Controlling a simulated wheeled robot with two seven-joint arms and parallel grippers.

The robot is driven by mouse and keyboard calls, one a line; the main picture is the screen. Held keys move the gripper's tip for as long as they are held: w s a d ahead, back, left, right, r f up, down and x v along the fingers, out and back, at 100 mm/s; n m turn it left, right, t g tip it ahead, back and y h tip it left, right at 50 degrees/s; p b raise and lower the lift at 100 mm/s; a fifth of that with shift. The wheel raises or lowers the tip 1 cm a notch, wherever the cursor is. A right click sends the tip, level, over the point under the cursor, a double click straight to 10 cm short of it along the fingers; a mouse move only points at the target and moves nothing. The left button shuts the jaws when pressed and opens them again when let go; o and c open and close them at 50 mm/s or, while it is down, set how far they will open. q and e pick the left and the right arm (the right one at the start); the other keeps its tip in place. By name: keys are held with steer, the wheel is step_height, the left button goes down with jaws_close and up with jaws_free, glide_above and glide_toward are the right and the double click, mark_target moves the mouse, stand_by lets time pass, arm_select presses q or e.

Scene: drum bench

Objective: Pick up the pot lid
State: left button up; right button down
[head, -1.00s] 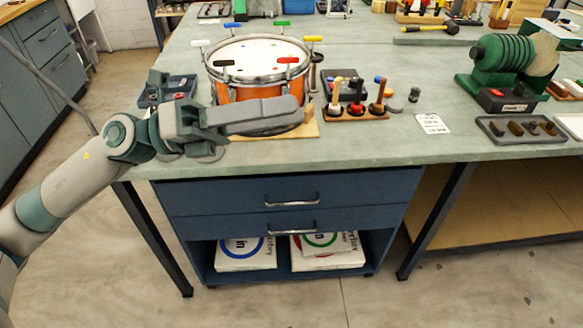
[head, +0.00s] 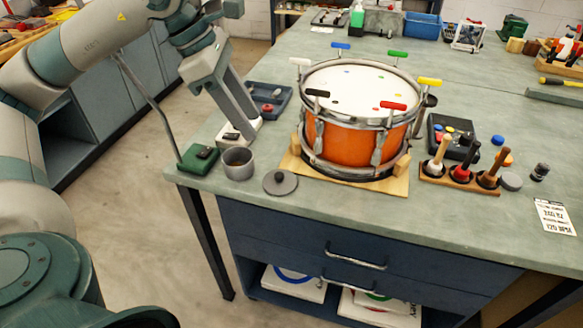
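The pot lid (head: 280,183) is a small grey disc with a dark round knob, lying flat on the bench near its front edge. A small grey pot (head: 238,164), open at the top, stands just left of it. My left gripper (head: 246,122) points down above the bench's left end, behind the pot and up-left of the lid. Its two long grey fingers look apart, with nothing seen between them. It is clear of the lid, which is fully in sight. My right gripper is out of view.
An orange drum (head: 352,148) with coloured keys stands on a wooden board (head: 312,172) right of the lid. A green block (head: 198,159) and a blue tray (head: 268,97) are at the left. A wooden tool rack (head: 459,180) stands to the right.

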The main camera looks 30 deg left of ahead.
arm_select(q)
steer(key=shift+a+r, duration=0.25)
steer(key=shift+a, duration=0.4)
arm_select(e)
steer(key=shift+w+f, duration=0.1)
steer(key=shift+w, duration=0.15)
arm_select(q)
steer(key=p, duration=0.1)
glide_toward(279, 179)
steer(key=shift+w+d+f, duration=0.65)
steer(key=shift+w+f, duration=0.05)
steer(key=shift+w+d+f, duration=0.1)
steer(key=shift+f, duration=0.25)
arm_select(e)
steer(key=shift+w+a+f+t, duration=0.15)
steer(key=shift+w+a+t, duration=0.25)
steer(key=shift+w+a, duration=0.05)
